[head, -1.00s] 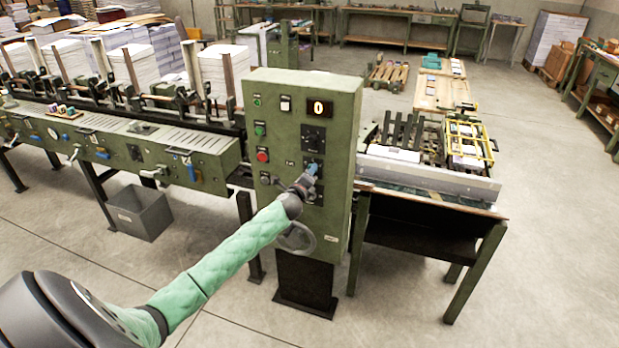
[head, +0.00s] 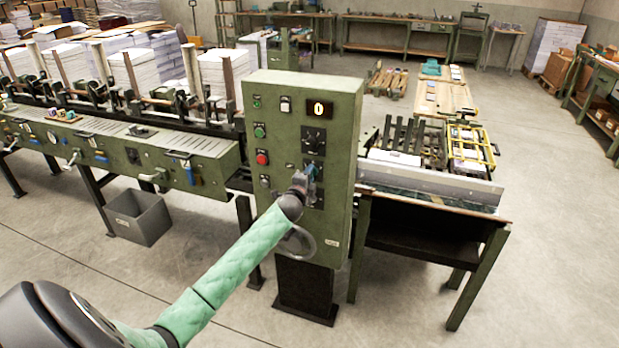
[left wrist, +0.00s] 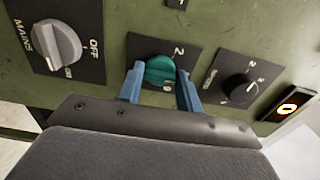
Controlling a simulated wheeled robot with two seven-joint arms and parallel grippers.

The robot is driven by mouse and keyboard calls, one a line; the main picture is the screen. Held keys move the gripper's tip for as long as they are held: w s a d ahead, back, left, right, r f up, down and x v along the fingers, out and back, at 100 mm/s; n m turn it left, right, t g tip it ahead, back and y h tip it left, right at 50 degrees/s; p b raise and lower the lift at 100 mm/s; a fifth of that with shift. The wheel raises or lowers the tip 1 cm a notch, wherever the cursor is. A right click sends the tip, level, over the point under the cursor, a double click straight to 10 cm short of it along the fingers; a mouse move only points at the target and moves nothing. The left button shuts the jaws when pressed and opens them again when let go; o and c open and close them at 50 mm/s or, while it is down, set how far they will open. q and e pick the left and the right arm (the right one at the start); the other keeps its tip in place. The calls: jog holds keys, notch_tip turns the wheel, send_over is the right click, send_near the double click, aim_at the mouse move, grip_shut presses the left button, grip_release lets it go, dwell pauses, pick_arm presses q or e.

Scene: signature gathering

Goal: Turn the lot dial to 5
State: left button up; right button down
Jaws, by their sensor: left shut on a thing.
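The lot dial is a teal round knob (left wrist: 160,70) on a dark square plate, with a "2" readable above it and another mark partly hidden below. My left gripper (left wrist: 161,88) has its two blue fingers on either side of the knob, shut on it. In the head view my left gripper (head: 311,172) is at the front of the green control cabinet (head: 335,225) and hides most of the dial. My right gripper is not in view.
A grey MAINS knob (left wrist: 58,45) is left of the dial and a black knob (left wrist: 240,87) is right of it. Green (head: 260,130) and red (head: 262,158) buttons are on the cabinet face. A handwheel (head: 300,241) juts out below my wrist.

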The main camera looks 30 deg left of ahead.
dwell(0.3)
pick_arm(q)
jog(key=o, duration=1)
jog(key=shift+s, duration=0.1)
jog(key=b+v, duration=0.3)
jog(key=v, duration=0.4)
jog(key=shift+s, duration=0.3)
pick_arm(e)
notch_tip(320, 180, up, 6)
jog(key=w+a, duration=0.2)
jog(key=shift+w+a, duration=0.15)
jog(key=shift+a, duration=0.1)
pick_arm(q)
jog(key=shift+f, duration=0.1)
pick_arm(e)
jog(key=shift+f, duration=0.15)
